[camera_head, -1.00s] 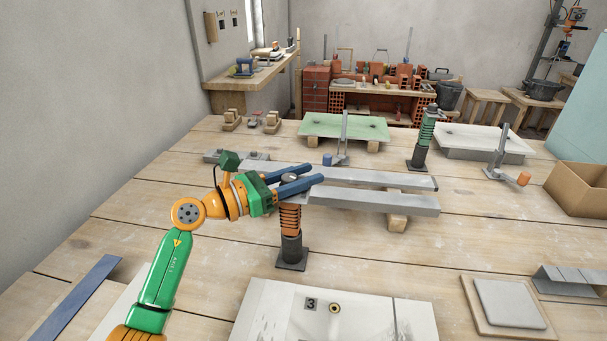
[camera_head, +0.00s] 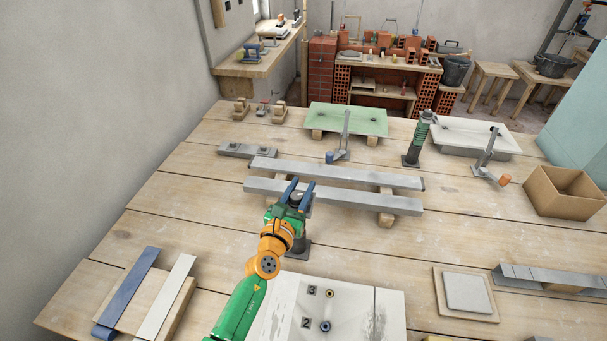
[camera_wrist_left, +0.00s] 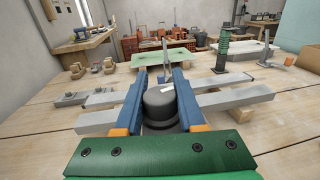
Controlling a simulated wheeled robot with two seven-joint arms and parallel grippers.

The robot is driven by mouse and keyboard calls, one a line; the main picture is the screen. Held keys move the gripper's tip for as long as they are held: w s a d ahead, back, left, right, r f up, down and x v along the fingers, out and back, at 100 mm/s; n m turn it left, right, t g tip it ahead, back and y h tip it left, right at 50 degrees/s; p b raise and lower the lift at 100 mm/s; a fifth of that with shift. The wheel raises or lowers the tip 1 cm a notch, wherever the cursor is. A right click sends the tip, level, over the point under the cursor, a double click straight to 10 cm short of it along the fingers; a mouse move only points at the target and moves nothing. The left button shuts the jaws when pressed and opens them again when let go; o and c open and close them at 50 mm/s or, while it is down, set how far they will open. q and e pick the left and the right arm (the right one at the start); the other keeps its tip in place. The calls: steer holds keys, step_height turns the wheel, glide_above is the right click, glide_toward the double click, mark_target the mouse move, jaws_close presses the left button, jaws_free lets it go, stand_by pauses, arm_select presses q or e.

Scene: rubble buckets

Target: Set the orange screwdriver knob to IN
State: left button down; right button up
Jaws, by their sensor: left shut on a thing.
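The orange screwdriver stands upright on a dark base (camera_head: 298,248) near the middle of the bench; its orange grip is hidden behind my gripper and wrist in the head view. In the left wrist view its dark grey round top (camera_wrist_left: 160,104) sits between my fingers, with a small pale mark on the upper face. My left gripper (camera_head: 301,190) points away from me and is shut on this top, one blue finger on each side. No IN lettering is readable. My right gripper is not in view.
Two grey bars (camera_head: 335,175) lie just beyond the knob. A similar green-gripped post (camera_head: 418,142) and two levers (camera_head: 345,138) (camera_head: 487,157) stand farther back. A white panel numbered 2 and 3 (camera_head: 350,305) lies in front. An open cardboard box (camera_head: 563,196) is at right.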

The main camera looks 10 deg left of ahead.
mark_target(295, 203)
arm_select(q)
steer(key=shift+a+n+y+p, duration=0.2)
steer(key=shift+n+y+p, duration=0.4)
steer(key=shift+y, duration=0.5)
steer(key=shift+n+y, duration=0.3)
steer(key=shift+y, duration=0.1)
steer(key=c, duration=0.5)
jaws_free()
steer(key=shift+f, duration=0.1)
steer(key=shift+a, duration=0.1)
steer(key=s, duration=0.7)
